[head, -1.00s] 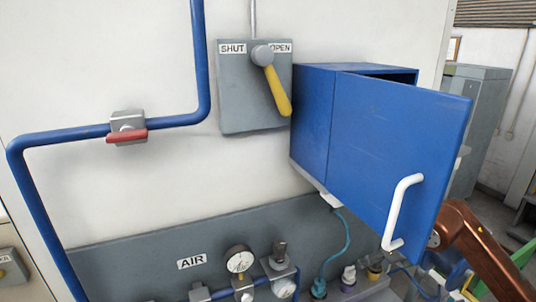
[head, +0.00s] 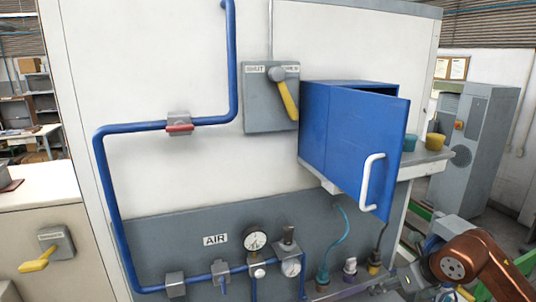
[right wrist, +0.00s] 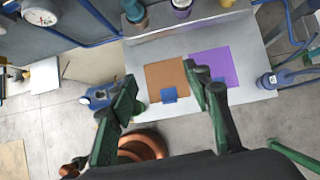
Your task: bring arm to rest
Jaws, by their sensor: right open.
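My right arm comes in at the lower right of the head view, copper-brown with a grey wrist. In the right wrist view my right gripper (right wrist: 161,82) has its two dark green fingers spread, with nothing between them. Beneath it, further down, are a brown square (right wrist: 166,78) and a purple square (right wrist: 214,68) on a grey surface. The arm is below and right of the blue cabinet (head: 352,135), whose door stands open with a white handle (head: 368,180). My left gripper is in neither view.
The wall panel carries a yellow-handled lever (head: 288,98), blue pipe (head: 105,190), red-handled valve (head: 179,127) and gauges (head: 255,240). A teal cable and several plugs are near my right arm. A grey cabinet (head: 478,140) stands at the right. Open floor shows in the wrist view.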

